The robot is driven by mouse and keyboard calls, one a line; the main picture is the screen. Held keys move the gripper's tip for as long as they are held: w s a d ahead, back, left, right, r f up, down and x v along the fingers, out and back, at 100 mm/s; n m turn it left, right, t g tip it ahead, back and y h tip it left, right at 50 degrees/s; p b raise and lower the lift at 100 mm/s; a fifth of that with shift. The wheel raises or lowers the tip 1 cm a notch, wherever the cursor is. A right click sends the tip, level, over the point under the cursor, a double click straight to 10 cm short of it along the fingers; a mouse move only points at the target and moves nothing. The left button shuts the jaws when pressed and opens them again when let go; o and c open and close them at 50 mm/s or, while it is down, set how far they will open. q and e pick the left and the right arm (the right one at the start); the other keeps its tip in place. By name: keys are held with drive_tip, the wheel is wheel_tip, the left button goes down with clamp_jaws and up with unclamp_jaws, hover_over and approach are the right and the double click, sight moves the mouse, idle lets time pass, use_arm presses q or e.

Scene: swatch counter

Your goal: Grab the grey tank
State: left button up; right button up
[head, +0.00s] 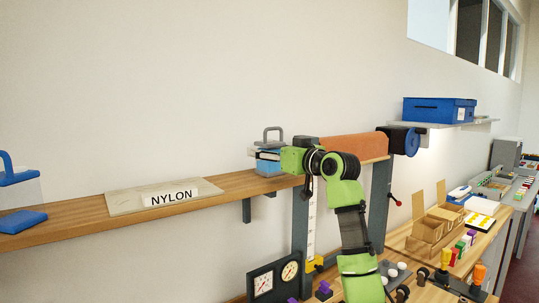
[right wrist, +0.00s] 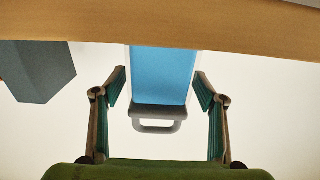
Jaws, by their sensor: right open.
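The grey tank (head: 268,167), with a grey lid and handle and a blue body, stands upright on the wooden wall shelf at the middle of the head view. My right arm partly hides it there. In the right wrist view, the tank (right wrist: 161,72) hangs upside down in the picture, its handle toward my palm. My right gripper (head: 264,153) is open, with one finger on either side of the tank near its lid; the wrist view (right wrist: 160,88) shows no clear grip on it. My left gripper is not in view.
A blue-lidded tank (head: 20,179) stands at the shelf's left end. A NYLON sign (head: 170,196) lies on a board between the tanks. An orange-brown roll (head: 352,147) is just right of the grey tank. A grey bracket (right wrist: 38,70) is under the shelf (head: 85,213).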

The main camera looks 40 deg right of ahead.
drive_tip(key=shift+s, duration=0.2)
drive_tip(key=c, duration=1.4)
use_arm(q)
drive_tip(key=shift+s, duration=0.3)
use_arm(e)
drive_tip(key=shift+r, duration=0.1)
